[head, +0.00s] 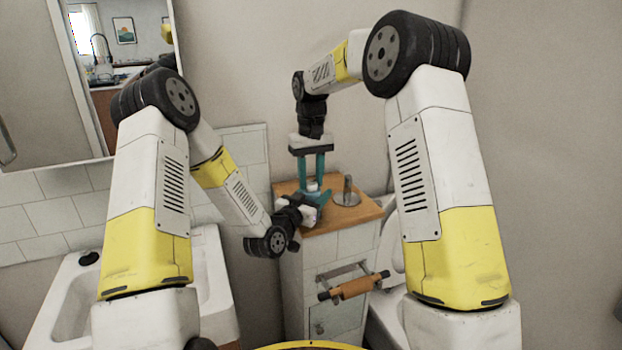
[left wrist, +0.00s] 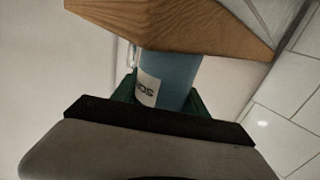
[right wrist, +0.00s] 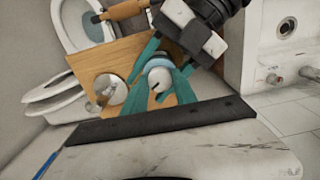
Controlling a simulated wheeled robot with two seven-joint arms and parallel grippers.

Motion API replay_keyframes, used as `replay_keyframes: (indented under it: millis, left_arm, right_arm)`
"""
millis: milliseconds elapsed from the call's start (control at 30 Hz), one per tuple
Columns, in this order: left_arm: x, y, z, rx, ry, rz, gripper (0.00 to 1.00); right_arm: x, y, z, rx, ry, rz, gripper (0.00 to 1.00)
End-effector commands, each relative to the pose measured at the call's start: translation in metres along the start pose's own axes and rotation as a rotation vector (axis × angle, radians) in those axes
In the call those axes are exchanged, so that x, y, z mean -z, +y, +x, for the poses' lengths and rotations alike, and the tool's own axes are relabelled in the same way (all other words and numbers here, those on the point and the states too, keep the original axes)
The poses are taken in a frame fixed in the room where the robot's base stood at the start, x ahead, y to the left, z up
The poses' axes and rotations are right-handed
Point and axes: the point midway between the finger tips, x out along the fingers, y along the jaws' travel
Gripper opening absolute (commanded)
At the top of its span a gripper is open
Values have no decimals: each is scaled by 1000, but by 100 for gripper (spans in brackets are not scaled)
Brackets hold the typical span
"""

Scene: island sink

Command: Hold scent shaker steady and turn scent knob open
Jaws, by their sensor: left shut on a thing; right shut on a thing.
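The scent shaker (left wrist: 170,78) is a blue cylinder with a white label, standing upright on the wooden cabinet top (head: 287,187). My left gripper (head: 316,203) reaches in from the side, low, with its teal fingers closed around the shaker's body. My right gripper (head: 312,186) points down from above, its fingers closed at the shaker's pale top, where the scent knob (right wrist: 160,76) is. The right wrist view shows the knob between the right fingers, with the left fingers just beyond. The fingers hide much of the shaker; the knob's turn cannot be told.
A metal post on a round base (head: 347,196) stands close by on the cabinet top. A paper roll holder (head: 354,287) sticks out of the cabinet front. A white sink (head: 66,300) is at left, a toilet (right wrist: 88,22) beside the cabinet, and a wall behind.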

Motion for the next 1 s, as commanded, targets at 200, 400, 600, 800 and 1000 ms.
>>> replay_keyframes:
  millis: [200, 400, 600, 800, 1000]
  left_arm:
    - [-1, 1, 0, -2, -2, -1, 4]
    - [-1, 1, 0, -1, -2, -1, 4]
    - [-1, 1, 0, -1, -3, -1, 4]
    - [-1, 1, 0, -1, -3, -1, 4]
    - [-1, 0, 0, -1, -2, -1, 4]
  right_arm:
    - [1, 1, -1, -1, 4, -51, 0]
    - [1, 1, -1, -1, 4, -64, 0]
    - [1, 1, -1, -1, 4, -64, 0]
    - [1, 1, -1, -1, 3, -63, 56]
    - [0, 0, 0, 0, 1, -63, 56]
